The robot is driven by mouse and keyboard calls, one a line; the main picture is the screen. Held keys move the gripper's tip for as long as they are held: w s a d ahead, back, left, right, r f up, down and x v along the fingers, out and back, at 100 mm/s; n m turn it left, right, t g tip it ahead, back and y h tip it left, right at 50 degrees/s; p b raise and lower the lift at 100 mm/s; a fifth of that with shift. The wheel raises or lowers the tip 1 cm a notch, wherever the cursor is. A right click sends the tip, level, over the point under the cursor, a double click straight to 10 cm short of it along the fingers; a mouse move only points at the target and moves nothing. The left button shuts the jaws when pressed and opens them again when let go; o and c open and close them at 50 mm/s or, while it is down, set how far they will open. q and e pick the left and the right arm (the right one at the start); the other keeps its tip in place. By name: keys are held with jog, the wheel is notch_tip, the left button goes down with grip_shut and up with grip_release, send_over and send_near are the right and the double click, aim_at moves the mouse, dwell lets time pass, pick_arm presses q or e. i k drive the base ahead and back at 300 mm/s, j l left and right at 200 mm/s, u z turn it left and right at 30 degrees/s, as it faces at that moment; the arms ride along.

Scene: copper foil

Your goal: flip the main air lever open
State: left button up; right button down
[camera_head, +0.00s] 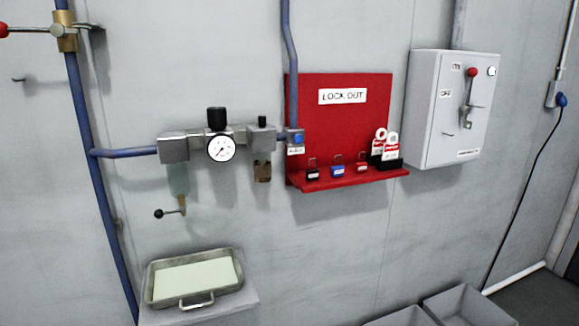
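A lever with a red ball knob (3,30) reaches in at the top left. Its silver rod (32,30) runs roughly level to a brass valve body (65,31) on the vertical blue pipe (88,140). The lever lies across the pipe, and the knob is partly cut off by the left picture edge. A smaller lever with a black knob (159,213) sits lower, under the air filter unit. Neither of my grippers is in view.
A regulator with a gauge (221,148) sits on the wall beside the pipe. A tray (150,284) stands on a ledge below. A red lockout board (340,125) and a grey switch box (430,110) hang right. Grey bins (465,308) stand at bottom right.

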aim_at(58, 30)
jog(key=u, duration=1.35)
